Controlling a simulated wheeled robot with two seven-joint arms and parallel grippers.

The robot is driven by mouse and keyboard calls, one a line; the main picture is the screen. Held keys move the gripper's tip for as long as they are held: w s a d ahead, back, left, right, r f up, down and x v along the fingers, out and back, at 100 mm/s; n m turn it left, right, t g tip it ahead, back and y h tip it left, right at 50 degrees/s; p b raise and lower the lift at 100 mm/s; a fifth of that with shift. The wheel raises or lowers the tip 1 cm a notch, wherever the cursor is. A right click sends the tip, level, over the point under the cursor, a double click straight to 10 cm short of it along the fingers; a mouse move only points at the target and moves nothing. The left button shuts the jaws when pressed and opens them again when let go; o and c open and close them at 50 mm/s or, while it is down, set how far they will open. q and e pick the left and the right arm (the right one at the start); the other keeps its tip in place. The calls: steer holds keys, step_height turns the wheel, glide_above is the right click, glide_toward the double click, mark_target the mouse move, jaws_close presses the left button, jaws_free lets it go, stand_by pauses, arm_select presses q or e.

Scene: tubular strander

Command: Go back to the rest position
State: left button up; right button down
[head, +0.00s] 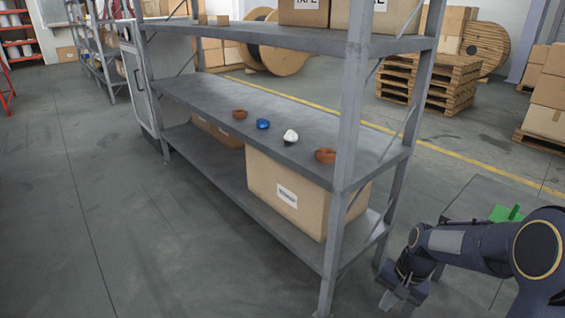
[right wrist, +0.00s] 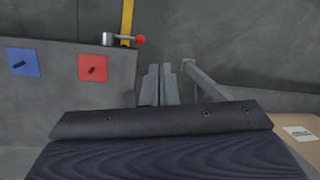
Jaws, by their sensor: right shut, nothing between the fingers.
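My right gripper (head: 403,292) is low at the right of the head view, to the right of the grey shelf rack (head: 250,95) and apart from it. Its fingers also show in the right wrist view (right wrist: 160,85), closed together with nothing between them. My left gripper is not in the head view.
A cardboard box (head: 290,190) sits below. A green part (head: 506,213) is partly behind my right arm. Wooden pallets (head: 430,85) stand behind. Floor at left is clear.

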steer(key=s+a+r+n+t+y, duration=0.1)
steer(key=s+a+r+n+t, duration=0.2)
steer(key=s+r, duration=0.6)
steer(key=s+a+r+n+t, duration=0.25)
steer(key=s+r, duration=0.25)
steer(key=s, duration=0.7)
step_height(320, 180, up, 30)
steer(key=p, duration=3)
steer(key=shift+s+d+f, duration=0.15)
steer(key=shift+s+f, duration=0.1)
